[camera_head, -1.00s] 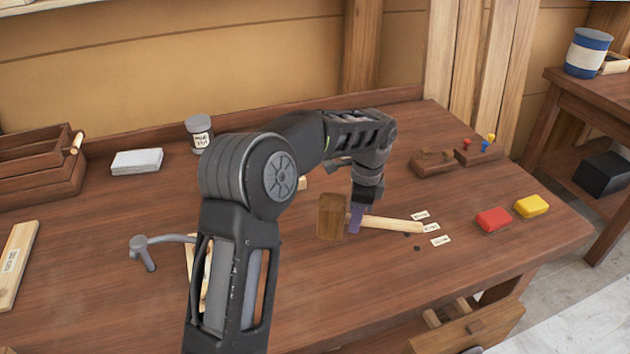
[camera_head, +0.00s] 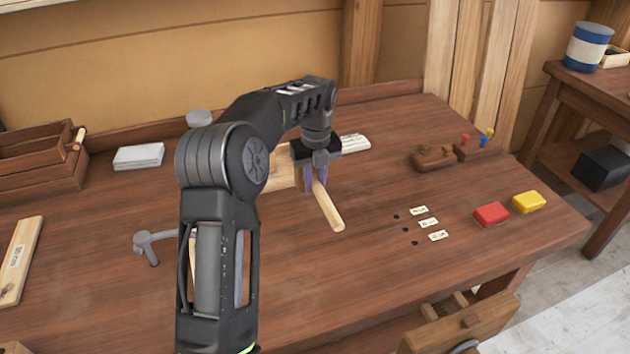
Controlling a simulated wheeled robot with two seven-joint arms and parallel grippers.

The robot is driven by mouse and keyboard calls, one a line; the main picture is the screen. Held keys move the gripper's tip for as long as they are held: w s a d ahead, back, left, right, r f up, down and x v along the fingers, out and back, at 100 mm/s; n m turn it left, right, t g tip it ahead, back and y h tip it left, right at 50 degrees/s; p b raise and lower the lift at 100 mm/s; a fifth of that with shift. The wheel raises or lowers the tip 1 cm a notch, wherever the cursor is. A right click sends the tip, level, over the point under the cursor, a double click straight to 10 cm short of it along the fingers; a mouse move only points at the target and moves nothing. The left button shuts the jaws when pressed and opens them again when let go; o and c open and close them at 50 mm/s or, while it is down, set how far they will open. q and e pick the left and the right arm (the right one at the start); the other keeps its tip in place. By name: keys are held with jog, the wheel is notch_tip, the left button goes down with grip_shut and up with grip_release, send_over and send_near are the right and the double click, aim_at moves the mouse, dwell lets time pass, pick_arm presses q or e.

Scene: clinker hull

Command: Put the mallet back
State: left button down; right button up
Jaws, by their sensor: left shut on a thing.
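My left gripper (camera_head: 316,182) is shut on the mallet. The mallet's pale wooden handle (camera_head: 329,212) points down and right, toward the camera, from between the fingers. Most of the mallet's head is hidden behind the gripper and my arm. The mallet is over the middle of the workbench (camera_head: 330,285); I cannot tell its exact height. My right gripper is not in view.
Paper labels (camera_head: 428,223) with dark holes beside them lie right of the mallet. A red block (camera_head: 491,214) and a yellow block (camera_head: 529,202) sit near the right edge. A pale board (camera_head: 283,177) lies behind my gripper. A grey hammer-like tool (camera_head: 150,244) is left of my arm.

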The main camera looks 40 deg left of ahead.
pick_arm(q)
jog(key=shift+f, duration=0.65)
jog(key=shift+f+b, duration=2.05)
jog(key=shift+f, duration=1.25)
jog(key=shift+f, duration=0.45)
jog(key=c, duration=1.2)
grip_release()
jog(key=shift+r+p, duration=2.05)
jog(key=shift+r, duration=1.95)
